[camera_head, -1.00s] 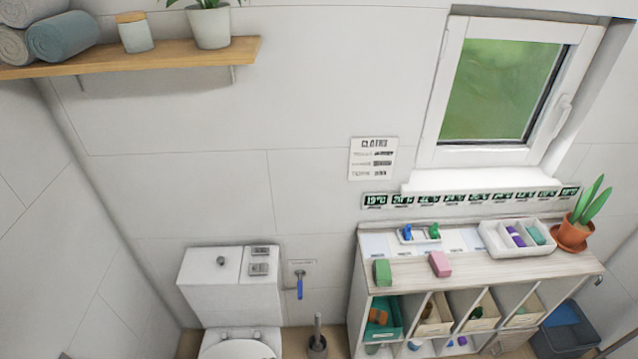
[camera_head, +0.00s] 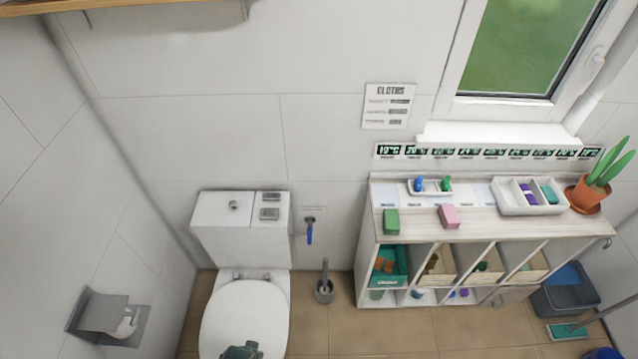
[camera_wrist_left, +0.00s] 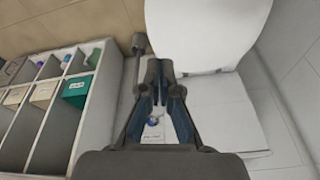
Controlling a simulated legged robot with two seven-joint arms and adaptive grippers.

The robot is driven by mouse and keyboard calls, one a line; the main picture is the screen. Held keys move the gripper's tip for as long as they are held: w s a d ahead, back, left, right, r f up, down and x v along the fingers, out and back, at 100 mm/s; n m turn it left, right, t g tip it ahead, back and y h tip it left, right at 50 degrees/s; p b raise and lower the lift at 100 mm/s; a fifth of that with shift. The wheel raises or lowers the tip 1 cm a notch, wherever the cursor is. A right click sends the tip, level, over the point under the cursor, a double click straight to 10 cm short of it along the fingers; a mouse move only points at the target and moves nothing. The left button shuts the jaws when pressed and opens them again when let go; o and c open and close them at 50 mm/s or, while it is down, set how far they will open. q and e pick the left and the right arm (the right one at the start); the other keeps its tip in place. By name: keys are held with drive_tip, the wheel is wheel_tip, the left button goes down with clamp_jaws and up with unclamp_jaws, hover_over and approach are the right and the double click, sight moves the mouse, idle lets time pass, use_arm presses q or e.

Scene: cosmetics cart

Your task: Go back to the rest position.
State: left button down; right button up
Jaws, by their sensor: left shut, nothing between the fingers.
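My left gripper (camera_wrist_left: 160,78) is shut and empty in the left wrist view, with the white toilet (camera_wrist_left: 205,30) beyond and beside it. In the head view only a dark part, which looks like my left gripper (camera_head: 240,350), shows at the bottom edge over the toilet lid (camera_head: 245,310). The rest of the left arm is out of that view. My right gripper is in neither view.
A cosmetics cart (camera_head: 400,225) with bins and small blocks stands right of the toilet. A toilet brush (camera_head: 324,288) stands between them. A paper holder (camera_head: 108,315) is on the left wall.

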use_arm(q)
drive_tip(key=s+f+g, duration=0.1)
drive_tip(key=s+f, duration=0.2)
drive_tip(key=f, duration=0.6)
drive_tip(key=s+f, duration=0.3)
drive_tip(key=f, duration=0.7)
drive_tip(key=s+a+f+g+b, duration=0.1)
drive_tip(key=s+a+f, duration=0.2)
drive_tip(key=s+f, duration=0.9)
drive_tip(key=s, duration=0.3)
drive_tip(key=shift+a+f, duration=0.15)
idle(2.9)
